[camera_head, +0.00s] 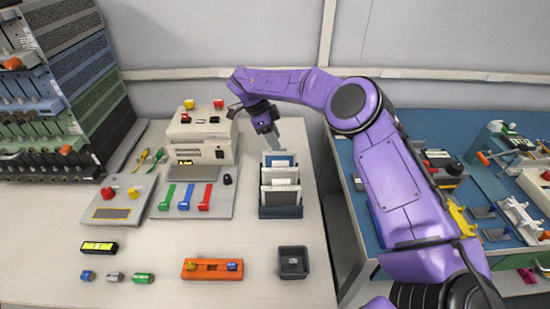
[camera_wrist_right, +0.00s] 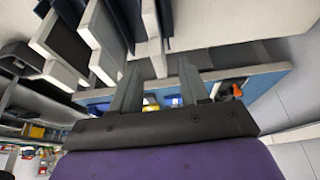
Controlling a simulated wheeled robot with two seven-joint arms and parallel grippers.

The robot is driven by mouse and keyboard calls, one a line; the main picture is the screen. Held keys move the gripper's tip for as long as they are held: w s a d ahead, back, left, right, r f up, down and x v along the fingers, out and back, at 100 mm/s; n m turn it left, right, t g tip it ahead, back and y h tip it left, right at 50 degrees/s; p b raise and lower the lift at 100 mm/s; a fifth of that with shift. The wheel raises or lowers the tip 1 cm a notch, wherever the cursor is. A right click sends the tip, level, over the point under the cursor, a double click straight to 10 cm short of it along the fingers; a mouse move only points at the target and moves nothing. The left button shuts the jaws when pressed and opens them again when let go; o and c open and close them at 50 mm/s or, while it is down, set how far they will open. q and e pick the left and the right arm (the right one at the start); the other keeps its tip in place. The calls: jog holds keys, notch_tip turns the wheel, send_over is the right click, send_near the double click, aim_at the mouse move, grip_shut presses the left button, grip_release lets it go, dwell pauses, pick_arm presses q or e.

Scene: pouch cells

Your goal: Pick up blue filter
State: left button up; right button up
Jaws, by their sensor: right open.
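A rack (camera_head: 280,212) with a dark blue base holds several white-framed filter panels upright, one behind another. The rearmost panel has a blue face, the blue filter (camera_head: 279,160); the panels in front of it show grey or white faces. My right gripper (camera_head: 273,141) is open and empty, just behind and above the rear of the rack, close to the blue filter. In the right wrist view its two fingers (camera_wrist_right: 158,88) are spread, with white-framed panels (camera_wrist_right: 75,45) to the upper left. I cannot tell whether a finger touches a panel. My left gripper is not in view.
A black square bin (camera_head: 293,262) and an orange holder (camera_head: 212,269) stand in front of the rack. A tester box (camera_head: 202,137) and a grey panel with coloured levers (camera_head: 190,200) are to the left. A blue-topped bench (camera_head: 352,170) is at right, under my right arm.

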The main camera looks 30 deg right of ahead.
aim_at(281, 152)
jog(key=p+x, duration=0.1)
jog(key=x, duration=0.5)
jog(key=shift+f, duration=0.2)
jog(key=shift+s+d+f, duration=0.15)
jog(key=shift+f, duration=0.15)
grip_shut()
